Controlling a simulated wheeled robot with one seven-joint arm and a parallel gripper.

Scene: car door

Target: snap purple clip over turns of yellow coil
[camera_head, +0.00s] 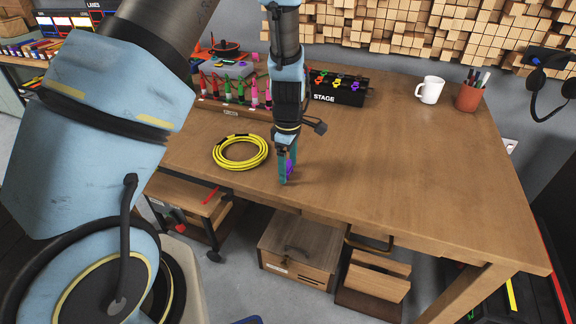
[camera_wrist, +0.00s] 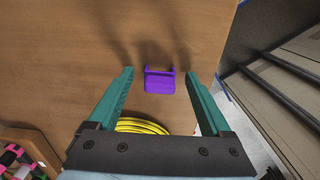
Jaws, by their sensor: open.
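The purple clip (camera_wrist: 160,81) lies on the wooden table, between and slightly beyond the open fingertips of my gripper (camera_wrist: 160,72) in the wrist view. The clip looks like a small open bracket with two short prongs, and neither finger touches it there. In the head view my gripper (camera_head: 287,181) points down near the table's front edge, and a bit of the purple clip (camera_head: 290,168) shows at the fingers. The yellow coil (camera_head: 240,151) lies flat on the table to the left of my gripper. Part of the coil (camera_wrist: 142,126) shows in the wrist view.
A rack of coloured markers or clips (camera_head: 232,100) and a black STAGE box (camera_head: 338,90) stand behind the coil. A white mug (camera_head: 430,90) and a pen cup (camera_head: 469,97) are at the back right. The table's (camera_head: 400,150) right half is clear.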

